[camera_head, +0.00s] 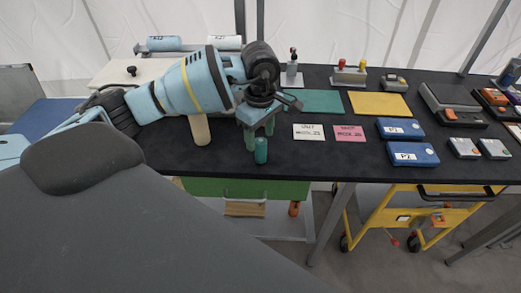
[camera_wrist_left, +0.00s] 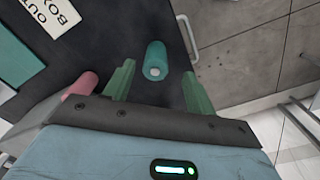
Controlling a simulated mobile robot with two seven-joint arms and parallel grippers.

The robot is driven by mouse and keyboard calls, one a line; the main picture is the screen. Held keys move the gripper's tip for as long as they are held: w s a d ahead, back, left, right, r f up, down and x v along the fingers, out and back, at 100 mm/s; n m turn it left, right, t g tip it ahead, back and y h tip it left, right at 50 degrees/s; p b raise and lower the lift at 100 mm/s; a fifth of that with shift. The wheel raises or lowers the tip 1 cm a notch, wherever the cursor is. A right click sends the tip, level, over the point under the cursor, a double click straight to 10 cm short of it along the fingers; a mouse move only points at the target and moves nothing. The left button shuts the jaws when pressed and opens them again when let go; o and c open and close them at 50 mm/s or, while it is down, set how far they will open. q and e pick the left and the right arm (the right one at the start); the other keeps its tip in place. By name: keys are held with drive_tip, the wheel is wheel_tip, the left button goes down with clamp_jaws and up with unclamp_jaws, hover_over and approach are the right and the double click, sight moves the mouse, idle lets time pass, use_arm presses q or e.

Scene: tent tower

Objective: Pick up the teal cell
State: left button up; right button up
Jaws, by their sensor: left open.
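The teal cell (camera_head: 261,151) is a small upright cylinder near the front edge of the black table. In the left wrist view the teal cell (camera_wrist_left: 155,60) shows its pale end, in the gap between the finger lines and just past the fingertips. My left gripper (camera_head: 259,134) points down just above and around the cell's top in the head view. Its green fingers are open and empty in the left wrist view (camera_wrist_left: 158,82). Whether a finger touches the cell cannot be told. My right gripper is not in view.
A pink cylinder (camera_wrist_left: 82,84) stands close outside one finger. A cream cylinder (camera_head: 200,129) stands left of the gripper. White (camera_head: 309,132) and pink (camera_head: 349,133) cards lie to the right, with blue cases (camera_head: 413,154) beyond. A yellow cart (camera_head: 410,212) stands below the table.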

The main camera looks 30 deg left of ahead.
sight(261, 141)
use_arm(q)
drive_tip(key=shift+w+f, duration=0.15)
drive_tip(key=shift+f, duration=1.2)
drive_tip(key=shift+w+f, duration=0.1)
drive_tip(key=shift+f, duration=1.6)
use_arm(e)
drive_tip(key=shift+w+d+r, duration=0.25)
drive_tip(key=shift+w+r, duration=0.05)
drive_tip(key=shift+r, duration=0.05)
use_arm(q)
drive_tip(key=c, duration=1.1)
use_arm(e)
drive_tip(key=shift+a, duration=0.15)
use_arm(q)
drive_tip(key=shift+r, duration=0.1)
